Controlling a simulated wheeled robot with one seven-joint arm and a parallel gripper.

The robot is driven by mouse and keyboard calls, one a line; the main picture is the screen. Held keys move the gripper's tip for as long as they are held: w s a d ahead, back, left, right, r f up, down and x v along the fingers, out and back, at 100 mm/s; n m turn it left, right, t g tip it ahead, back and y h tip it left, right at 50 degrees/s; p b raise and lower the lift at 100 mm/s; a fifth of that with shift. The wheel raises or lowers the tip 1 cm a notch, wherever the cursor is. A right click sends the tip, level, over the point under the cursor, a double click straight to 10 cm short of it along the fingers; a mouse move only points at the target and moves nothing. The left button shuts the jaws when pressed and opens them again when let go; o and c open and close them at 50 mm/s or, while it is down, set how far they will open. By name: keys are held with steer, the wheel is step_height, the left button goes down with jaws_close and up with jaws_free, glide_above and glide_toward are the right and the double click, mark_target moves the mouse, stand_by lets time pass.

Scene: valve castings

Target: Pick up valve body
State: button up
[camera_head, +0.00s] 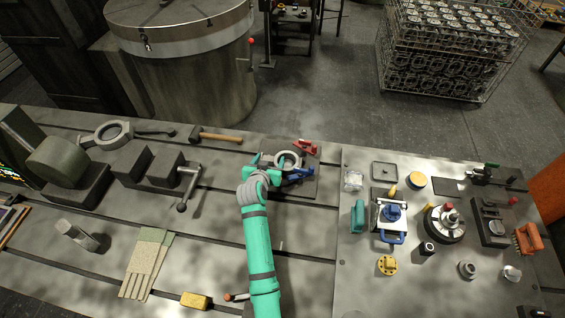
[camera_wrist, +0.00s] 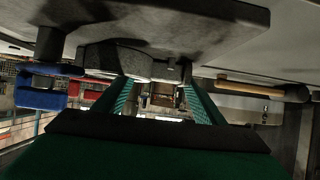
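The valve body (camera_head: 288,160) is a grey ring-shaped casting on a dark plate (camera_head: 306,187) near the middle of the bench. It also shows in the wrist view (camera_wrist: 112,60), where the picture is upside down and the plate is at the top. My gripper (camera_head: 268,167), teal, is low beside the ring's left side in the head view. In the wrist view its two fingers (camera_wrist: 158,88) are apart, with a see-through gap between them. A narrower grey part of the casting lies near the fingertips. I cannot tell whether they touch it.
A red clamp (camera_head: 306,147) and a blue clamp (camera_head: 297,175) stand close to the ring. A hammer (camera_head: 216,137) lies to the left, and a second ring casting (camera_head: 113,134) farther left. The right-hand plate (camera_head: 350,230) is crowded with tools. The bench's front middle is fairly clear.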

steer(key=shift+s+a+f, duration=0.1)
steer(key=shift+a+f, duration=0.05)
jaws_close()
